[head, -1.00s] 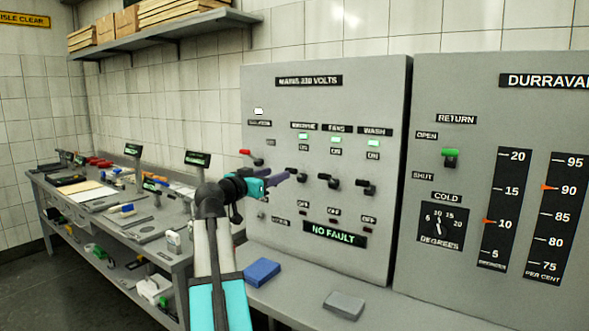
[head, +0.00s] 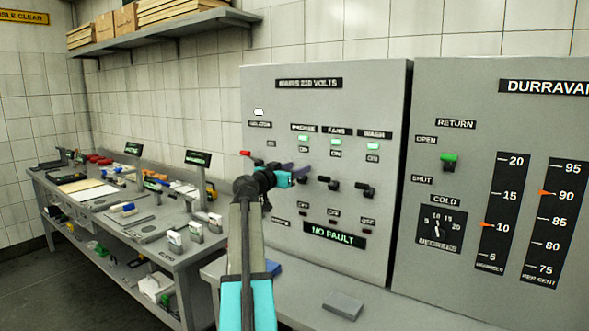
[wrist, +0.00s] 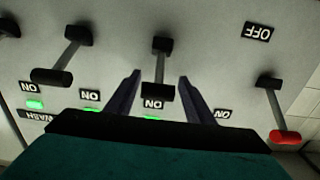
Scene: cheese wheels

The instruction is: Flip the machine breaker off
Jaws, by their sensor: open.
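In the wrist view my gripper (wrist: 158,98) is open, with one dark finger on each side of the machine lever. I see gaps on both sides; contact cannot be told.
The red isolator lever (head: 246,154) is to the left; the black fans lever (head: 328,183) and wash lever (head: 363,188) are to the right. A grey block (head: 343,304) and a partly hidden blue block (head: 273,267) lie on the bench below. A cluttered workbench stands left.

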